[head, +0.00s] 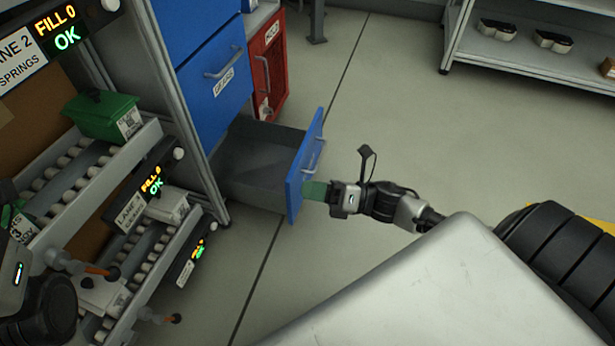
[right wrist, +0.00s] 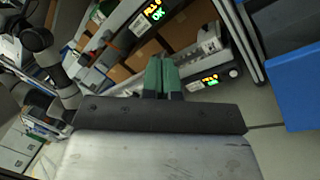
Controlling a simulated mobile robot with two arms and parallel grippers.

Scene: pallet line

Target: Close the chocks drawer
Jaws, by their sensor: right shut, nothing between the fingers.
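The open drawer is a grey tray (head: 257,168) with a blue front panel (head: 306,168) and a bar handle (head: 314,155). It is pulled well out of the bottom of the blue cabinet (head: 212,75), and its visible inside looks empty. No label on its front is readable. My right gripper (head: 314,190) has its green fingers shut and empty, at the outer face of the front panel, below the handle. I cannot tell whether they touch it. The shut fingers also show in the right wrist view (right wrist: 163,76), with a blue panel (right wrist: 298,95) at the right. My left gripper is not visible.
A roller rack (head: 100,165) with lane displays and a green bin (head: 103,115) stands at the left. A red cabinet (head: 269,65) is behind the drawer. A low shelf (head: 525,60) stands at the back right. The floor (head: 385,100) between is clear.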

